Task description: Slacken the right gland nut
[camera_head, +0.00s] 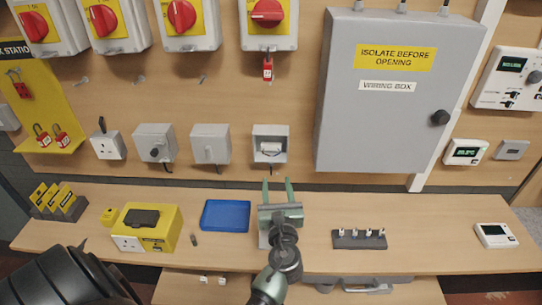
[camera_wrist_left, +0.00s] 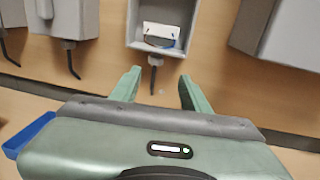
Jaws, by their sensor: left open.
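An open grey box (camera_head: 270,131) hangs on the wooden wall, with a white block and wires inside. It also shows in the wrist view (camera_wrist_left: 135,25). A dark cable gland (camera_wrist_left: 155,60) with a short cable sits under its bottom edge. Its nut is too small to make out clearly. Other cables leave the closed grey boxes left of it; I cannot tell which gland is the named right one. My left gripper (camera_head: 277,182) is open and empty, below the open box. In the wrist view, the gland shows between its fingertips (camera_wrist_left: 160,75), apart from both. My right gripper is out of view.
A grey wiring box (camera_head: 395,120) stands out at the right. Closed grey boxes (camera_head: 210,144) and (camera_head: 155,142) are to the left. The shelf holds a blue tray (camera_head: 225,216), a yellow case (camera_head: 150,227) and a dark rack (camera_head: 359,240) of small parts.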

